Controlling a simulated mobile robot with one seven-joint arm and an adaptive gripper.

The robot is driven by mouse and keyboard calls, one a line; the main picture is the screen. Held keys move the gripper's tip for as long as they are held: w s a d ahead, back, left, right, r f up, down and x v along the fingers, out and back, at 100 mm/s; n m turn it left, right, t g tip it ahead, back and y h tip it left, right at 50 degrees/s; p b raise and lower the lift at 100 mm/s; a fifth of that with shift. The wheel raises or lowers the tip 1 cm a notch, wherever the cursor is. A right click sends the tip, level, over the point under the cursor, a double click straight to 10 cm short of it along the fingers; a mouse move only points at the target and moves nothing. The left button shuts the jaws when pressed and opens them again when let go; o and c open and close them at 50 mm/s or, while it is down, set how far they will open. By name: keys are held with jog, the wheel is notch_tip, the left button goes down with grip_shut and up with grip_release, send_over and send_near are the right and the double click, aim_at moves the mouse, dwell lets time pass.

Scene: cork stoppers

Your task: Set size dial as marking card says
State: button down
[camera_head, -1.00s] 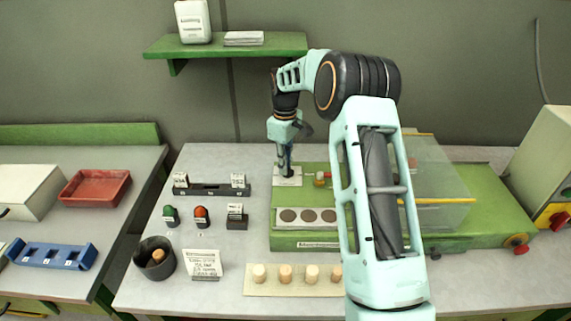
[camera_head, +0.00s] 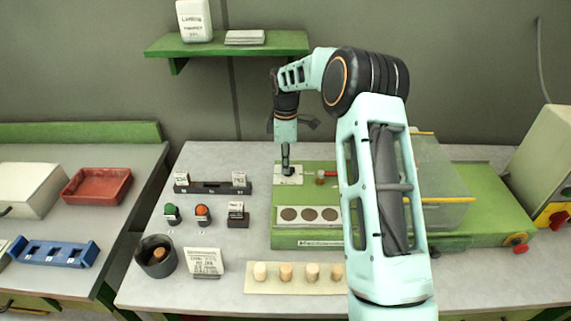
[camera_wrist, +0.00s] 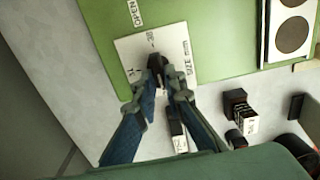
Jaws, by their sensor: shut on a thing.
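The size dial is a dark knob (camera_wrist: 157,66) on a white plate (camera_wrist: 187,45) lettered "SIZE mm", on the green machine. The plate also shows in the head view (camera_head: 297,181). My gripper (camera_wrist: 162,78) is shut on the knob from above; in the head view my gripper (camera_head: 286,165) points straight down at the plate. The fingers hide part of the knob and some scale marks, so its setting cannot be read. The white marking card (camera_head: 205,261) stands at the bench front, with handwriting too small to read surely.
Green and red buttons (camera_head: 202,212), a dark rack with cards (camera_head: 212,188) and a black cup (camera_head: 156,256) are left of the machine. Several corks stand on a pale board (camera_head: 295,289) in front. A clear cover (camera_head: 440,180) is right of my arm.

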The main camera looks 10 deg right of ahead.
jog(key=shift+r, duration=0.1)
jog(key=c, duration=2)
grip_release()
notch_tip(320, 180, up, 12)
